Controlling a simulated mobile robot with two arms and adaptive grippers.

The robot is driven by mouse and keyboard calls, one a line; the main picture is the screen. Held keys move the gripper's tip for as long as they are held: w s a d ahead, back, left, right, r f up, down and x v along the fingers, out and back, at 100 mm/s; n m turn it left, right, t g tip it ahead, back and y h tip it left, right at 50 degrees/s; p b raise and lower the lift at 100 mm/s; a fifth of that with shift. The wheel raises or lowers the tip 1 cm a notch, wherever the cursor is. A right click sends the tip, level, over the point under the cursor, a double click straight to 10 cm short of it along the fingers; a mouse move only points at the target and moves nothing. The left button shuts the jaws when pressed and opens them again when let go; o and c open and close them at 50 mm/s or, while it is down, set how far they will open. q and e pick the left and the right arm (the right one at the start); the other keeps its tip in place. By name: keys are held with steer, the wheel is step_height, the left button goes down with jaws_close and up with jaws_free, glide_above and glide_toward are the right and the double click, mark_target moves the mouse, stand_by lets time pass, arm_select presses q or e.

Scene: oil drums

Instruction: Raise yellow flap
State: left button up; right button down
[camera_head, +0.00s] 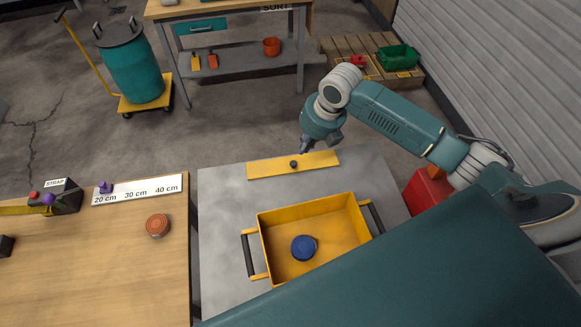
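The yellow flap (268,168) is a flat strip with a small dark knob (293,164) near its middle. It lies flat at the far edge of the grey table (225,222). My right gripper (309,146) hangs just above and behind the flap, slightly right of the knob. A small gap seems to show between gripper and flap, though contact is hard to judge. The fingers are small and dark, and I cannot tell whether they are open or shut. My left gripper is out of view.
A yellow tray (337,212) with black handles holds a blue round lid (303,248). On the wooden table at left are an orange-brown disc (158,225), a ruler board (138,190) and a strap box (62,197). A red box (428,190) stands right of the grey table.

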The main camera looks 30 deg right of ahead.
steer(key=b, duration=0.6)
glide_toward(292, 175)
steer(key=p+x, duration=0.2)
steer(key=x, duration=0.4)
steer(key=shift+f, duration=0.1)
